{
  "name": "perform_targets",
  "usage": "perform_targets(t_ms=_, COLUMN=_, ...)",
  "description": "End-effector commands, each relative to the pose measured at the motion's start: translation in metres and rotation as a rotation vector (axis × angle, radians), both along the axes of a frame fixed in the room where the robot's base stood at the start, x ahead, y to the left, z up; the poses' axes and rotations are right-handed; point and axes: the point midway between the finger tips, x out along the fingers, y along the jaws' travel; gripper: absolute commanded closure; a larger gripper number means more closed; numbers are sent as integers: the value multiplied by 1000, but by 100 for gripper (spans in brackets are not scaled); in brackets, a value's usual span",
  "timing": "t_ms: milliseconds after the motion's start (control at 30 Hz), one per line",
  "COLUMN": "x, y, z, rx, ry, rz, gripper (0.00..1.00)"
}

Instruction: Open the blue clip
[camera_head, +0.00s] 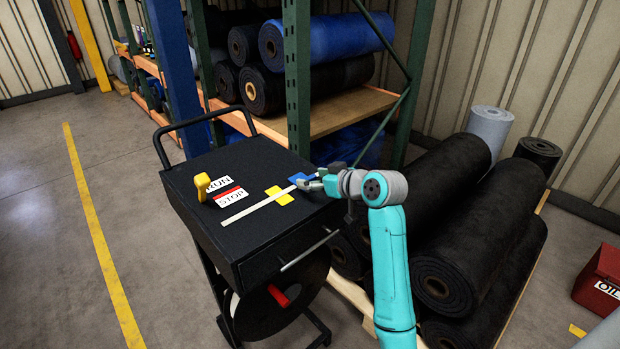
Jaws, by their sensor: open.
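The blue clip (299,178) sits at the far right end of a pale strip (255,207) on top of the black cart (187,172). My gripper (318,179) is open at the clip's right side and partly covers it. I cannot tell whether the fingers touch the clip, or whether the clip is open or shut. A yellow clip (279,195) lies on the same strip, left of the blue one.
A yellow lever (203,187) stands up beside the RUN and STOP labels (230,196) on the cart top. Black rolls (440,225) lie close to the right of the cart. A rack post (297,80) rises behind it. Open floor (60,240) is at left.

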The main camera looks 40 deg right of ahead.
Motion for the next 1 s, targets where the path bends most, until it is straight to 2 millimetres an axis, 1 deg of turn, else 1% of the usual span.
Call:
perform_targets(t_ms=33, x=6, y=1, z=-2, rx=1, ry=1, rz=2, gripper=33)
perform_targets(t_ms=100, x=11, y=1, z=-4, rx=0, ry=0, rz=2, gripper=33)
perform_targets(t_ms=200, x=16, y=1, z=-6, rx=-1, ry=0, rz=1, gripper=33)
perform_targets(t_ms=500, x=17, y=1, z=-7, rx=-1, ry=0, rz=0, gripper=33)
perform_targets(t_ms=533, x=17, y=1, z=-7, rx=-1, ry=0, rz=0, gripper=38)
perform_targets(t_ms=567, x=17, y=1, z=-7, rx=-1, ry=0, rz=0, gripper=46)
perform_targets(t_ms=600, x=17, y=1, z=-7, rx=-1, ry=0, rz=0, gripper=56)
perform_targets(t_ms=667, x=17, y=1, z=-7, rx=-1, ry=0, rz=0, gripper=71)
perform_targets(t_ms=700, x=17, y=1, z=-7, rx=-1, ry=0, rz=0, gripper=81)
perform_targets(t_ms=767, x=17, y=1, z=-7, rx=0, ry=0, rz=0, gripper=96)
perform_targets(t_ms=800, x=17, y=1, z=-7, rx=0, ry=0, rz=0, gripper=100)
perform_targets(t_ms=1000, x=18, y=1, z=-7, rx=-1, ry=2, rz=0, gripper=100)
